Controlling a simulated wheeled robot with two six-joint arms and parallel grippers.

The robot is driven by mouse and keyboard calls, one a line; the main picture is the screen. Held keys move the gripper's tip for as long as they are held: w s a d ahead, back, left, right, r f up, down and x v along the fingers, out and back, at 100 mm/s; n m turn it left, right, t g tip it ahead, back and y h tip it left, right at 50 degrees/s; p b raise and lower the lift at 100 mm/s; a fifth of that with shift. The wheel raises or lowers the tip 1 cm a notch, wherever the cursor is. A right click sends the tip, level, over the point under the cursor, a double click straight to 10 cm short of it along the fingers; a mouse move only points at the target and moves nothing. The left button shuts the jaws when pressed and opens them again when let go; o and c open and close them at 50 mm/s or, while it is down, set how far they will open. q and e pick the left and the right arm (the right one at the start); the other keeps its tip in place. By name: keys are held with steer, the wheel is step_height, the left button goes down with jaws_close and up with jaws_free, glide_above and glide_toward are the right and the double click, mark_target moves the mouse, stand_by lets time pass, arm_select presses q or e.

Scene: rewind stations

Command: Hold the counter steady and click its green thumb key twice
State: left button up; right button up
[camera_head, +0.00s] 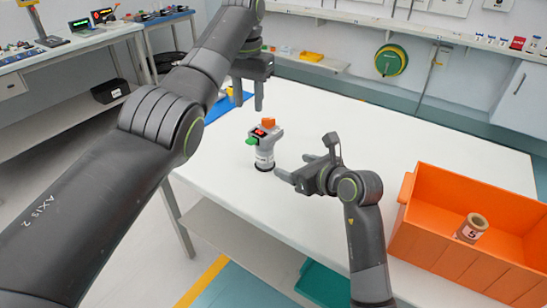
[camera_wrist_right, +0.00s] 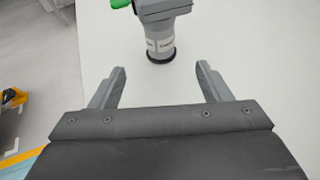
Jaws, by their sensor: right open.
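The counter (camera_head: 264,156) stands upright on the white table, with a grey head, a red display and an orange block on top. Its green thumb key (camera_head: 252,141) sticks out at the left of the head. In the right wrist view the counter's lower body (camera_wrist_right: 160,42) shows beyond the fingertips, with part of the green key (camera_wrist_right: 120,3) at the top edge. My right gripper (camera_head: 292,166) is open and empty beside the counter's base, its fingers pointing at it. My left gripper (camera_head: 249,102) is open and empty above and behind the counter, fingers pointing down.
An orange bin (camera_head: 440,249) with a labelled spool (camera_head: 472,229) stands at the right of the white table (camera_head: 370,130). A blue mat (camera_head: 228,106) lies at the table's back left, partly behind my left arm. The table behind my right gripper is clear.

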mark_target(270, 157)
steer(key=x, duration=1.5)
steer(key=shift+r, duration=0.1)
steer(key=shift+c, duration=0.4)
steer(key=c, duration=1)
arm_select(q)
steer(key=shift+c, duration=0.6)
arm_select(e)
steer(key=shift+c, duration=0.4)
arm_select(q)
jaws_close()
